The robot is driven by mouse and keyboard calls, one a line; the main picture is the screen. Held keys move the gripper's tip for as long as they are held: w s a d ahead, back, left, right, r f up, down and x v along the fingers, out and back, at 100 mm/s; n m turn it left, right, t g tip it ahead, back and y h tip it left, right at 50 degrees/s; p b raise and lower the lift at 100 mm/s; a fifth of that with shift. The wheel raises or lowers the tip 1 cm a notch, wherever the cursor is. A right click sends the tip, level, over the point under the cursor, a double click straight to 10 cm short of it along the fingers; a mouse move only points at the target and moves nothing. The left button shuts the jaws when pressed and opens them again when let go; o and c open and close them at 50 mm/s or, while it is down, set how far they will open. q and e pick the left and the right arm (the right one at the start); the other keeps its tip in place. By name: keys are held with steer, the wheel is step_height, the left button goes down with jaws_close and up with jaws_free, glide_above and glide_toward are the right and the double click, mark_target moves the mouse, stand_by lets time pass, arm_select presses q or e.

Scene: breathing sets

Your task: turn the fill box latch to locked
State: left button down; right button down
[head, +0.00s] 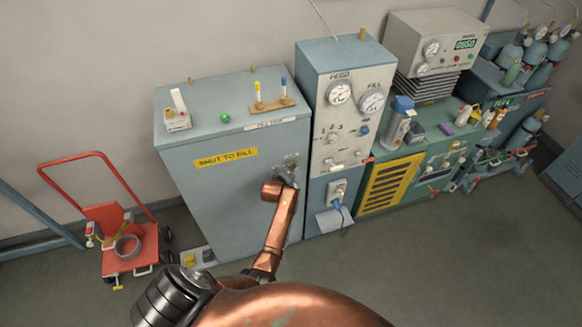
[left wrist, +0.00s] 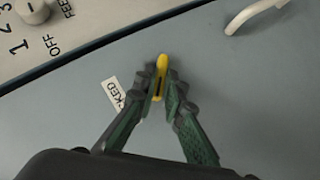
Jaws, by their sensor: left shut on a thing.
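The fill box (head: 225,190) is the large blue-grey cabinet with a yellow "SHUT TO FILL" label (head: 226,158). Its latch has a yellow handle (left wrist: 162,63), seen close up in the left wrist view. My left gripper (left wrist: 163,88) is shut on this handle, one dark green finger on each side. In the head view my left gripper (head: 287,174) is at the upper right of the fill box front, and my wrist hides most of the latch. A white label (left wrist: 114,96) ending in "CKED" is partly covered by a finger, so its full word cannot be read. My right gripper is not in view.
A pale curved handle (left wrist: 255,16) lies near the latch. The gauge panel (head: 343,110) with dials and a selector knob (left wrist: 32,10) stands directly right of the fill box. A red trolley (head: 125,250) stands to the left. The floor at the lower right is clear.

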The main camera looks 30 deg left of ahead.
arm_select(q)
steer(key=shift+f, duration=0.1)
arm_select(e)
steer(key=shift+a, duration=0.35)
arm_select(q)
steer(key=c, duration=2)
jaws_free()
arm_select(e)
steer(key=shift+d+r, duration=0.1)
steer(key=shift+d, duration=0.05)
arm_select(q)
steer(key=v, duration=0.7)
steer(key=shift+s, duration=0.3)
